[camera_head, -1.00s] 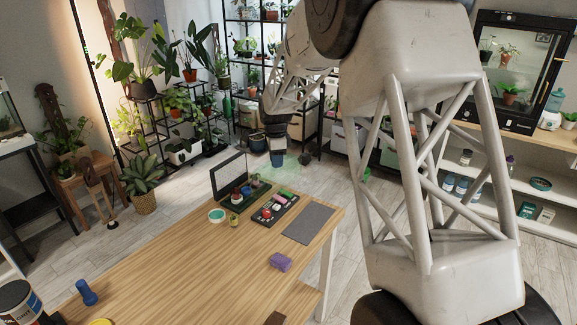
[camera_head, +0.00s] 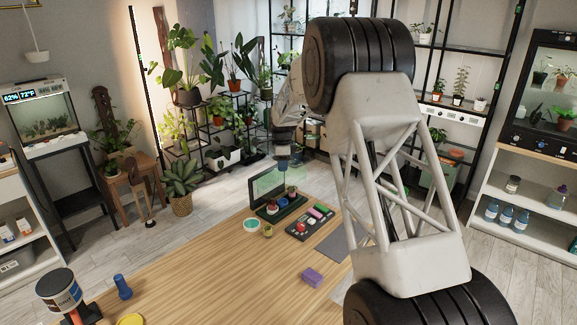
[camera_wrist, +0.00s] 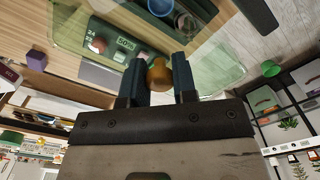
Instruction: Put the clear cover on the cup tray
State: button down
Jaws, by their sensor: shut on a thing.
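My gripper (camera_head: 284,163) is shut on the amber knob (camera_wrist: 158,73) of the clear cover. The clear cover (camera_head: 267,182) is a see-through, green-tinted piece held up in the air by the far end of the table. In the wrist view the cover (camera_wrist: 218,78) spreads around and beyond my fingers. The cup tray (camera_head: 291,209) is dark green and stands on the table below the cover, with small cups on it. The cover's gap above the tray is hard to judge.
A dark upright panel (camera_head: 260,197) stands at the tray's back left. A white-rimmed teal pot (camera_head: 251,225) stands in front. A purple block (camera_head: 312,277) is nearer. The middle of the wooden table (camera_head: 220,275) is clear.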

jog(key=shift+w+a+f, duration=0.1)
jog(key=shift+f, duration=0.2)
dwell(0.4)
notch_tip(320, 180, down, 7)
jog(key=shift+f, duration=0.2)
dwell(1.0)
jog(key=shift+f, duration=0.2)
dwell(0.9)
jog(key=shift+c, duration=1.8)
grip_release()
jog(key=shift+r, duration=0.15)
jog(key=shift+r, duration=3.35)
